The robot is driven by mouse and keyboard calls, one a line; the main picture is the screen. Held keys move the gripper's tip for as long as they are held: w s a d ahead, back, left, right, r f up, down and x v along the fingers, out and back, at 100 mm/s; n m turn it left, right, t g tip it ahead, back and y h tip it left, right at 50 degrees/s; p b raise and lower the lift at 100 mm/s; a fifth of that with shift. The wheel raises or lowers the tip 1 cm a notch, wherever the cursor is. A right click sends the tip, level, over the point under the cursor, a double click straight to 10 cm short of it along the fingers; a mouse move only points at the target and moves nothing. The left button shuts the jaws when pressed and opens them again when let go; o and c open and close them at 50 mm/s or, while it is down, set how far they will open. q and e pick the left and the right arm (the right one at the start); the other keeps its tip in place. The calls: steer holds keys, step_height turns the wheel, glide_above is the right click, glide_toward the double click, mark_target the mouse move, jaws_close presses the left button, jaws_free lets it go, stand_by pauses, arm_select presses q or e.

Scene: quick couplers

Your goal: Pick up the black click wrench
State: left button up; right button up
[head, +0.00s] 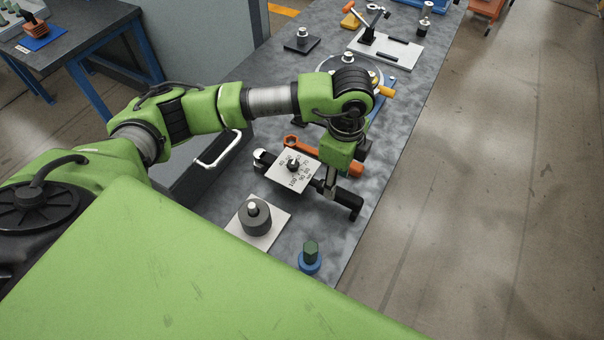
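The black click wrench (346,200) lies on the grey worktop, slanting down to the right. Its middle is partly hidden by a light plate with a dial and markings (293,168) and by my gripper. My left gripper (333,188) points down at the handle part of the wrench, right of the plate. A grey finger shows at the handle, but the frame does not show whether the fingers are closed or touch it. My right gripper is out of view.
An orange wrench (292,141) lies just behind. A grey cylinder on a white plate (255,216) and a blue-based green piece (310,256) stand in front. A round fixture with a yellow handle (385,91) and a clamp plate (398,54) are farther back.

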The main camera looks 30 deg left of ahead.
arm_select(q)
steer(key=f, duration=0.1)
steer(key=f+p, duration=0.1)
steer(key=f, duration=0.1)
steer(key=shift+s+f+p, duration=0.25)
steer(key=shift+s+p, duration=0.05)
steer(key=shift+s, duration=0.1)
steer(key=shift+w+f, duration=0.1)
steer(key=shift+f, duration=0.3)
jaws_close()
steer(key=shift+r, duration=0.2)
